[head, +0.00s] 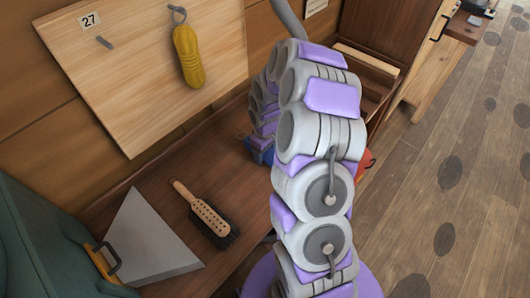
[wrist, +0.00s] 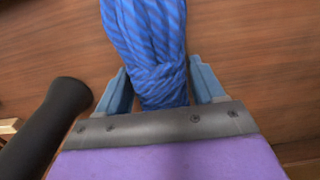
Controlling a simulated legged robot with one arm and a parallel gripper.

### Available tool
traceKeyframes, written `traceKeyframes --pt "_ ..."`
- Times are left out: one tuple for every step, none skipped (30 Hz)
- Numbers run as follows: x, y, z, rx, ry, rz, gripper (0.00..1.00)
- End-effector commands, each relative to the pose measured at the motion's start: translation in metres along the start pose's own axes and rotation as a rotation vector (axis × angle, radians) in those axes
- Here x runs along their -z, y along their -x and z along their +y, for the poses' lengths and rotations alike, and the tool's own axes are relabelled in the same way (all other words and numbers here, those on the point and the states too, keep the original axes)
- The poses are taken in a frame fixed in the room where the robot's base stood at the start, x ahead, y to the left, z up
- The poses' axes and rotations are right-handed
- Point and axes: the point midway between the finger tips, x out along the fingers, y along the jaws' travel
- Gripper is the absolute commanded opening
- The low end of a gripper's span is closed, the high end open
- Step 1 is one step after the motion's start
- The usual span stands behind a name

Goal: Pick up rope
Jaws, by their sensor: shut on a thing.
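The rope (wrist: 150,35) is a blue striped bundle, folded and wrapped round its middle, in the wrist view. My gripper (wrist: 162,90) has its two blue fingers on either side of the bundle's narrow lower end and is shut on it. Brown wood lies behind the rope. In the head view my arm reaches over the bench and hides most of the gripper. A small blue patch (head: 261,154) shows beside the arm; I cannot tell whether it is rope or finger.
A brush (head: 207,213) and a grey triangular plate (head: 145,245) lie on the bench left of my arm. A yellow hank (head: 188,56) hangs on a peg board (head: 120,75). A red-orange thing (head: 366,162) is partly hidden behind my arm. The floor at right is open.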

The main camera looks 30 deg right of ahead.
Motion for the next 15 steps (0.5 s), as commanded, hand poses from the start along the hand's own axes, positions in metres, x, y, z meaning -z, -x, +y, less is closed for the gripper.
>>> traceKeyframes --pt "0.0000 0.0000 0.0000 0.000 0.000 0.000 0.34" --pt "0.0000 0.0000 0.0000 0.000 0.000 0.000 0.31" --pt "0.0000 0.0000 0.0000 0.000 0.000 0.000 0.30" --pt "0.0000 0.0000 0.0000 0.000 0.000 0.000 0.30" --pt "0.0000 0.0000 0.0000 0.000 0.000 0.000 0.30" --pt "0.0000 0.0000 0.0000 0.000 0.000 0.000 0.30" --pt "0.0000 0.0000 0.0000 0.000 0.000 0.000 0.30" --pt "0.0000 0.0001 0.0000 0.000 0.000 0.000 0.30" --pt "0.0001 0.0003 0.0000 0.000 0.000 0.000 0.30" --pt "0.0000 0.0008 0.0000 0.000 0.000 0.000 0.30" --pt "0.0001 0.0015 0.0001 0.000 0.000 0.000 0.30" --pt "0.0002 0.0030 0.0001 0.000 0.000 0.001 0.30" --pt "0.0002 0.0045 0.0001 -0.001 0.000 0.001 0.30" --pt "0.0002 0.0063 0.0002 -0.001 0.000 0.001 0.30" --pt "0.0002 0.0094 0.0002 -0.001 0.000 0.001 0.30"
